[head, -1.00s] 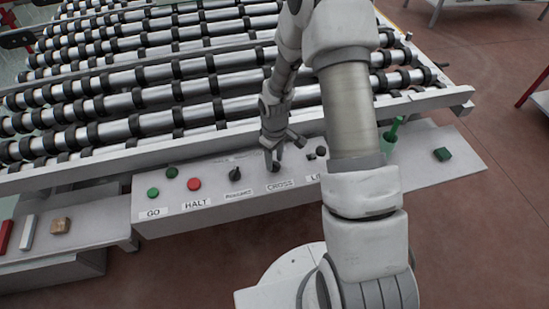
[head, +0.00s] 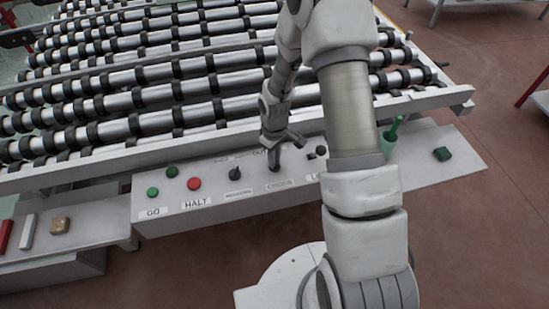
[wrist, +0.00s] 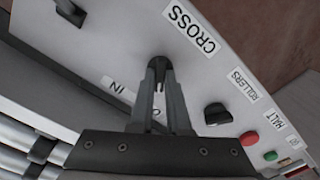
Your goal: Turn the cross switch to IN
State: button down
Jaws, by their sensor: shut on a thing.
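The cross switch (wrist: 158,66) is a small dark knob on the light panel, above the printed CROSS label (head: 279,185) in the head view. My gripper (wrist: 158,82) is shut on the knob, with its two fingers on either side of it. In the head view my gripper (head: 273,164) points down at the panel.
The dark rollers switch (head: 235,173), red HALT button (head: 194,183) and green GO button (head: 152,192) lie left of my gripper. Another dark knob (head: 321,150) is close on the right. The roller bed (head: 140,100) rises behind the panel.

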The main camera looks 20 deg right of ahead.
jog(key=shift+f+m+b, duration=0.1)
jog(key=shift+m+b, duration=0.2)
jog(key=shift+b, duration=0.05)
jog(key=shift+m+b, duration=0.9)
jog(key=shift+m, duration=0.1)
jog(key=m+b, duration=0.2)
jog(key=m, duration=0.1)
jog(key=shift+m, duration=0.4)
jog(key=m+b, duration=0.2)
jog(key=m, duration=0.1)
jog(key=shift+m, duration=0.3)
jog(key=shift+m+b, duration=0.35)
jog(key=shift+m, duration=1.45)
jog(key=c, duration=0.9)
grip_release()
